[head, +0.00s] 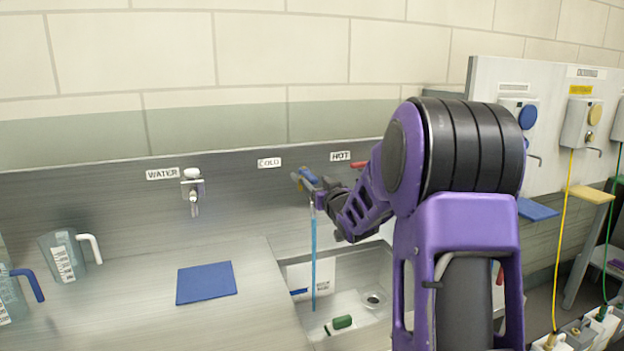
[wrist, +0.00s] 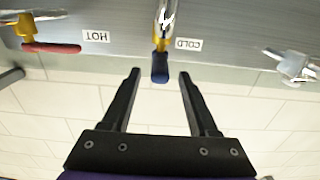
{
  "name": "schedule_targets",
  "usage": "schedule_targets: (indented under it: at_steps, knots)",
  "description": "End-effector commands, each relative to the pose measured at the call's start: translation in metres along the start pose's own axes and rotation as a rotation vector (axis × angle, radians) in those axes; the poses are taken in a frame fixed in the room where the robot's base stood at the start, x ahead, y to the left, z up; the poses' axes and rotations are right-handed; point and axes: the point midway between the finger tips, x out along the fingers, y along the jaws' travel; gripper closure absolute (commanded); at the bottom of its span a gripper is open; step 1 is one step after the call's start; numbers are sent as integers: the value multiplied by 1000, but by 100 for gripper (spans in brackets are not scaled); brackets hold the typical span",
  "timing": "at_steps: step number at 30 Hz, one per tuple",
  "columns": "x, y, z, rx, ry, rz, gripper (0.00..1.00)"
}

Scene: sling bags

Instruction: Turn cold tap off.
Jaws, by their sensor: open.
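The cold tap's blue handle (head: 308,175) is on the back wall of the sink, below the COLD label. It also shows in the wrist view, where the blue handle (wrist: 159,68) points toward my gripper. A light blue stream of water (head: 313,260) runs down from the tap into the sink. My gripper (wrist: 160,76) is open and empty, with one finger on each side of the blue handle's end. Clear room shows between the handle and each finger in that view; depth is hard to judge. In the head view my arm partly hides the tap area.
The hot tap's red handle (wrist: 50,48) is close by on one side and a WATER tap (head: 194,190) on the other. The sink (head: 345,305) holds a green item (head: 339,324). A blue mat (head: 206,283) and clear jugs (head: 68,257) are on the counter.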

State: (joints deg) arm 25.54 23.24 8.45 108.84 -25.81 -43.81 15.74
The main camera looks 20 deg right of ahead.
Motion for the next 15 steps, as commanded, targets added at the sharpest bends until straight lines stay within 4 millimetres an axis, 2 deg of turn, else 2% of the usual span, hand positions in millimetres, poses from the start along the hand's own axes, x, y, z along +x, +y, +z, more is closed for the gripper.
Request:
schedule_targets:
  at_steps: [1,6,15]
  knots:
    - [9,-1,0,1,0,-1,40]
    - [28,-1,0,0,0,-2,40]
    - [35,0,0,0,0,0,40]
